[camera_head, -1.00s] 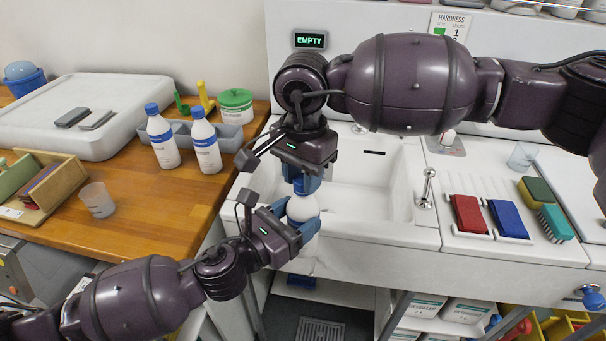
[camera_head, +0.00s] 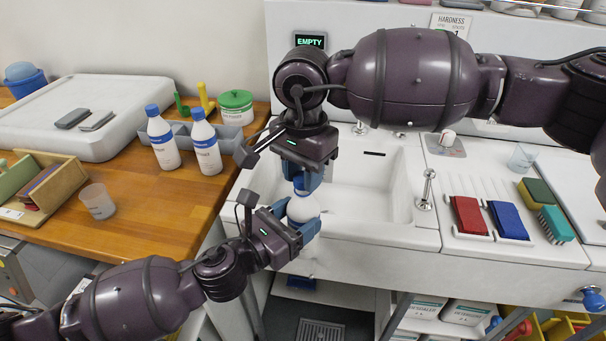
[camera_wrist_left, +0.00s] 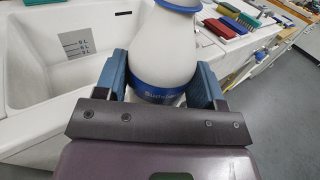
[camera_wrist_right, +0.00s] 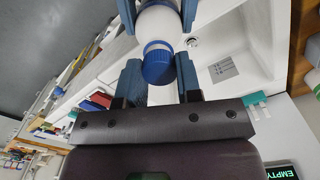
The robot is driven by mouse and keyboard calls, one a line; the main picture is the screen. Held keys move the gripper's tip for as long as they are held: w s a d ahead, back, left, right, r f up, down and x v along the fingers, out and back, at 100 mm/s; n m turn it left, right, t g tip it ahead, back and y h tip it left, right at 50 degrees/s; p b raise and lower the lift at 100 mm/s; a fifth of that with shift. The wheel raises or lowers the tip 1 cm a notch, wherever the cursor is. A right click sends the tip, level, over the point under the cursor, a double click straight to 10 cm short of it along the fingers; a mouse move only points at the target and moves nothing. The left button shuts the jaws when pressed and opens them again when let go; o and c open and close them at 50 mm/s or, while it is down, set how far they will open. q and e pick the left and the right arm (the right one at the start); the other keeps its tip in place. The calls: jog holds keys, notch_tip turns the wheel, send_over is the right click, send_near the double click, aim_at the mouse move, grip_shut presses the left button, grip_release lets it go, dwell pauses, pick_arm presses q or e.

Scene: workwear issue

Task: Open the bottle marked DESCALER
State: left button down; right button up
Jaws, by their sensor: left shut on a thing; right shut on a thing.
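A white bottle (camera_head: 303,208) with a blue label band is held over the front of the sink, and it fills the middle of the left wrist view (camera_wrist_left: 165,50). The band's lettering is only partly in sight and I cannot read it surely. My left gripper (camera_head: 303,228) is shut around the bottle's body. My right gripper (camera_head: 303,183) comes from above and is shut on the bottle's blue cap (camera_wrist_right: 158,63). The cap is mostly hidden by the fingers in the head view. I cannot tell whether it has turned on the neck.
Two more white bottles with blue caps, one left (camera_head: 162,138) and one right (camera_head: 205,146), stand on the wooden counter (camera_head: 150,215). The sink basin (camera_head: 365,190) is behind the grippers.

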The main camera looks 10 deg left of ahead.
jog(key=shift+w+r, duration=0.15)
jog(key=shift+r, duration=0.45)
jog(key=shift+r, duration=0.1)
jog(key=shift+r, duration=0.1)
jog(key=shift+r, duration=1.9)
